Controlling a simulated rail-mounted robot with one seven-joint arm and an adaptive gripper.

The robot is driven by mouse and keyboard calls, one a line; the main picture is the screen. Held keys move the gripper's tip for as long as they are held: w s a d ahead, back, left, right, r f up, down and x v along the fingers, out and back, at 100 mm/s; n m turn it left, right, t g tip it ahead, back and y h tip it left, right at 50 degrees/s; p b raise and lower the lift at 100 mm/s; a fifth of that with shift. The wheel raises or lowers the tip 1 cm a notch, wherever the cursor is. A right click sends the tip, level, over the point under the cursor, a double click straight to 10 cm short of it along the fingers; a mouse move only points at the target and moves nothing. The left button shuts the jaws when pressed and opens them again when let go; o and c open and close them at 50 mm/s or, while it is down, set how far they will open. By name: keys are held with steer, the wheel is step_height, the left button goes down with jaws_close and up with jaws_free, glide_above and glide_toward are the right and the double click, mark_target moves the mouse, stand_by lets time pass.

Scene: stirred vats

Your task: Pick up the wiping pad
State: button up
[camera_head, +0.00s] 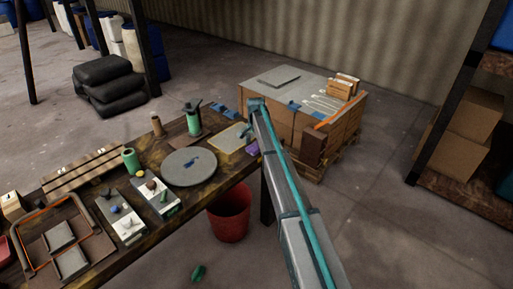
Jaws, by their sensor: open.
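I cannot say for certain which thing is the wiping pad. A small purple piece (253,148) lies at the right end of the dark wooden table (219,187), close beside my arm. Small blue pads (217,110) lie at the table's far edge. Another blue piece (294,105) lies on the crate behind. My arm reaches up from the bottom right to a teal joint near the table's far right corner. My gripper's fingers cannot be made out; the arm may hide them.
A round grey disc (189,167), a green pump bottle (192,119), a green cylinder (131,160), a pale board (229,138) and an orange-edged tray (35,252) crowd the table. A red bin (230,214) stands below. A wooden crate (345,129) on a pallet stands behind my arm.

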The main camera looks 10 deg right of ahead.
mark_target(256, 146)
steer(key=c, duration=1.2)
steer(key=shift+c, duration=0.2)
steer(key=shift+r, duration=0.15)
steer(key=shift+r+b, duration=0.3)
steer(key=shift+r, duration=0.15)
step_height(256, 146, up, 2)
steer(key=shift+r+b, duration=0.1)
steer(key=shift+b, duration=0.25)
steer(key=s+r, duration=0.1)
steer(key=s+a+r, duration=0.1)
steer(key=r, duration=0.1)
steer(key=s+a+r+b, duration=0.1)
steer(key=s, duration=0.1)
steer(key=shift+a+r, duration=0.1)
steer(key=shift+r, duration=0.3)
steer(key=s+a+r+b, duration=0.1)
steer(key=s+a+r, duration=0.3)
steer(key=s, duration=0.4)
steer(key=shift+s+a+r, duration=0.15)
steer(key=shift+a+r, duration=0.15)
steer(key=shift+r, duration=0.15)
